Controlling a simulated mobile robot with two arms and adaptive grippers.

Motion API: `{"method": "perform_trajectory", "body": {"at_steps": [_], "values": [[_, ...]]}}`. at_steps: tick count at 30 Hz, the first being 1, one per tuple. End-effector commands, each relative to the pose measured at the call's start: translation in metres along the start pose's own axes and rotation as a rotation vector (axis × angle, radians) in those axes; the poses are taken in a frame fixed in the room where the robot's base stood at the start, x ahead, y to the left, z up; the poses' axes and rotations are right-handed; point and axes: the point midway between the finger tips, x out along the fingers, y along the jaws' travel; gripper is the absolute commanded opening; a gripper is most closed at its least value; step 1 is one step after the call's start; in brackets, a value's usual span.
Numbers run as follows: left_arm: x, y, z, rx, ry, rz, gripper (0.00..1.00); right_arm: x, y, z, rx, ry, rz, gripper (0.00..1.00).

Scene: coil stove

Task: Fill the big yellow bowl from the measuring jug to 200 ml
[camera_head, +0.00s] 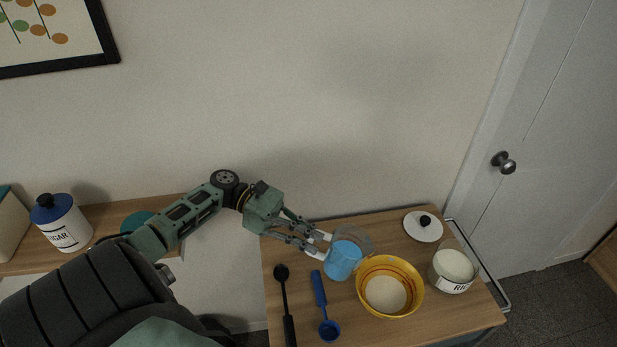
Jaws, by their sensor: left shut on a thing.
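The big yellow bowl (417,302) stands on the wooden table, with a pale patch at its bottom; I cannot tell if this is contents or the bowl's own floor. Orange marks show on its inner wall. The measuring jug (343,261) is see-through with blue in its lower part, just left of the bowl and close to its rim. My left gripper (327,246) reaches in from the left and is shut on the jug. I cannot tell how far the jug is tilted, or its level. My right gripper is not in view.
A blue measuring spoon (320,290) and a black ladle (285,300) lie left of the bowl. A white canister (452,272) with pale contents stands right of it, its white lid (423,227) behind. A sugar jar (61,224) stands on the left counter. A metal rail (486,268) edges the table's right side.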

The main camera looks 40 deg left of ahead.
Motion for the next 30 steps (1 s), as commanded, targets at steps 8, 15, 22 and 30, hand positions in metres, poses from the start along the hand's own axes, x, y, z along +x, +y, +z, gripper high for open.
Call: {"method": "perform_trajectory", "body": {"at_steps": [8, 15, 22, 30], "values": [[0.003, 0.000, 0.015, -0.013, 0.088, 0.000, 0.00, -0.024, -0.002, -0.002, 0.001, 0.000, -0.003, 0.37], [0.013, 0.001, 0.027, -0.029, 0.205, -0.001, 0.00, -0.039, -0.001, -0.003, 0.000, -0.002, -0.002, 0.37], [0.025, 0.004, 0.036, -0.045, 0.323, 0.002, 0.00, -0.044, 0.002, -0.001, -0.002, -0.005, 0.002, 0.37], [0.040, 0.006, 0.049, -0.071, 0.511, 0.006, 0.00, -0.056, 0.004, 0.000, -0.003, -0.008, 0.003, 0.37]]}}
